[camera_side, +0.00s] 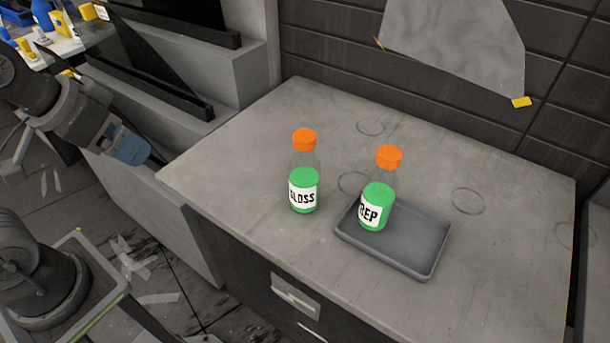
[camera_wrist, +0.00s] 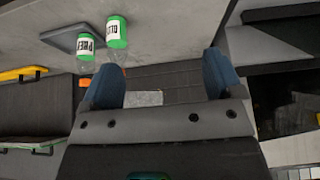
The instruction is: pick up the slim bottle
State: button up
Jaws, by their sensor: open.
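Two clear bottles with green contents and orange caps stand upright on the grey counter. The one labelled GLOSS (camera_side: 304,186) stands on the bare top; the one labelled PREP (camera_side: 376,204) stands in a shallow grey tray. They look alike in width, so I cannot tell which is the slim one. My gripper (camera_side: 131,150) is left of the counter, well away from both bottles. Its blue fingers (camera_wrist: 163,82) are apart and empty.
The counter top (camera_side: 250,150) is clear around the bottles, with faint ring marks. The grey tray (camera_side: 418,240) lies at the right. A grey sheet (camera_side: 455,40) hangs on the dark wall behind. A grey block (camera_side: 215,75) stands beyond the counter's left side.

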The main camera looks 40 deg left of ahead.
jog(key=shift+o, duration=0.8)
jog(key=shift+r, duration=0.1)
